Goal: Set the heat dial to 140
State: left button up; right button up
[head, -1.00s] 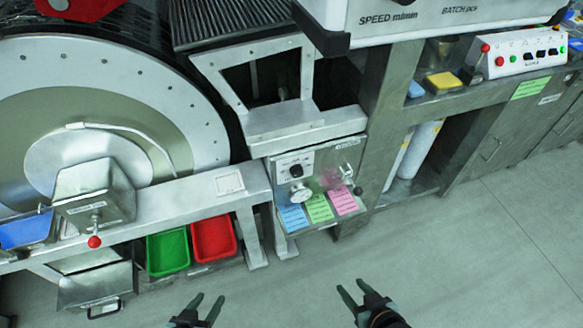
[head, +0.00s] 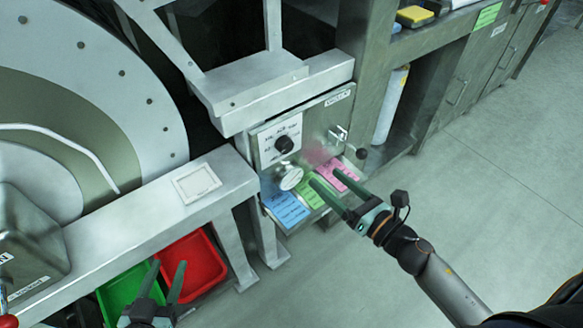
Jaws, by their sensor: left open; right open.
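A black dial (head: 284,144) sits on a white scale plate (head: 268,137) on the metal control panel (head: 318,122). The lettering around the dial is too small to read, so its setting cannot be told. A round gauge (head: 290,178) is below it. My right gripper (head: 325,178) is open and empty, its fingertips to the lower right of the dial, apart from it in the picture and overlapping the notes. My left gripper (head: 168,264) is open and empty at the bottom left, in front of the trays.
Blue (head: 285,209), green (head: 309,194) and pink (head: 341,174) notes are at the panel's bottom. A lever (head: 361,153) sticks out at its right. A metal ledge (head: 285,91) overhangs it. Green (head: 118,296) and red (head: 205,268) trays are lower left. Floor at right is clear.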

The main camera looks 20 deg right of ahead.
aim_at(288, 149)
jog(key=shift+n+y, duration=0.3)
jog(key=shift+n, duration=0.6)
jog(key=p+x, duration=0.1)
jog(key=x, duration=1)
jog(key=shift+w+a+f, duration=0.1)
jog(key=shift+w+f, duration=0.1)
pick_arm(q)
jog(key=s+f+g, duration=0.3)
jog(key=f, duration=0.3)
jog(key=shift+s+f+n, duration=0.2)
jog(key=shift+n, duration=0.1)
pick_arm(e)
jog(key=shift+w+a, duration=0.3)
jog(key=shift+w, duration=0.3)
pick_arm(q)
jog(key=shift+d, duration=0.1)
pick_arm(e)
grip_shut()
